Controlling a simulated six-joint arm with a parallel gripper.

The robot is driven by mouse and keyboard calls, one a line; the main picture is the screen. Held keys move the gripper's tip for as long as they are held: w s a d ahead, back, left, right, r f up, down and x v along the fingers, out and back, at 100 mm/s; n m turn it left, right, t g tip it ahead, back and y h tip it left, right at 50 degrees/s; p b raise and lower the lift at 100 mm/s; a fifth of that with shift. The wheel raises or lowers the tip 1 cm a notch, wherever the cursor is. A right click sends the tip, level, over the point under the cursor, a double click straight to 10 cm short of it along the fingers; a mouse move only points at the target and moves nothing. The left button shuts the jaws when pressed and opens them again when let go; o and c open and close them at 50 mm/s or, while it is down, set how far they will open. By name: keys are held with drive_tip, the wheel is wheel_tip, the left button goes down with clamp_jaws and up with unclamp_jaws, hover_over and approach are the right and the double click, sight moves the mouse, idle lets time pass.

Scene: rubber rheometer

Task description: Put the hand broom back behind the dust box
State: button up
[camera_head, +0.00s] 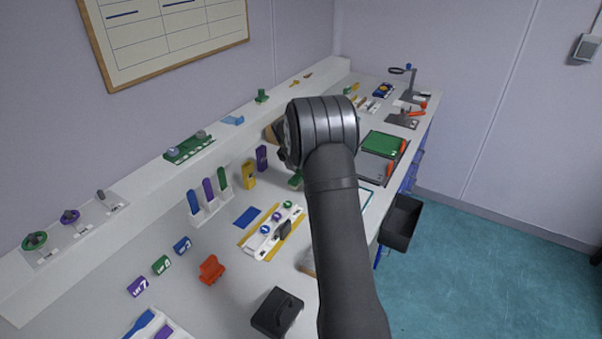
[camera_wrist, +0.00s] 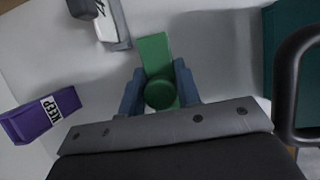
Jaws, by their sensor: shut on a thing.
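My gripper (camera_wrist: 158,92) is shut on a green piece (camera_wrist: 153,52) with a round green knob, seen between its blue-grey fingers in the wrist view. I cannot tell whether this piece is the hand broom's handle; no bristles show. In the head view my wrist covers the gripper, and a bit of green (camera_head: 296,180) shows just left of my arm, over the bench. A black open box (camera_head: 400,222) hangs at the bench's right edge, probably the dust box. No broom is clearly visible behind it.
A purple block marked KEEP (camera_wrist: 42,114) lies left of my gripper in the wrist view. A dark loop handle (camera_wrist: 291,85) is close on the right. Yellow (camera_head: 249,174) and purple (camera_head: 262,157) blocks stand near my arm. A black lidded box (camera_head: 277,312) is at the front.

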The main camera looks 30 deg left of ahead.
drive_tip(key=shift+f, duration=0.5)
drive_tip(key=shift+f, duration=0.15)
drive_tip(key=o, duration=0.9)
drive_tip(key=shift+o, duration=0.2)
drive_tip(key=v, duration=1.2)
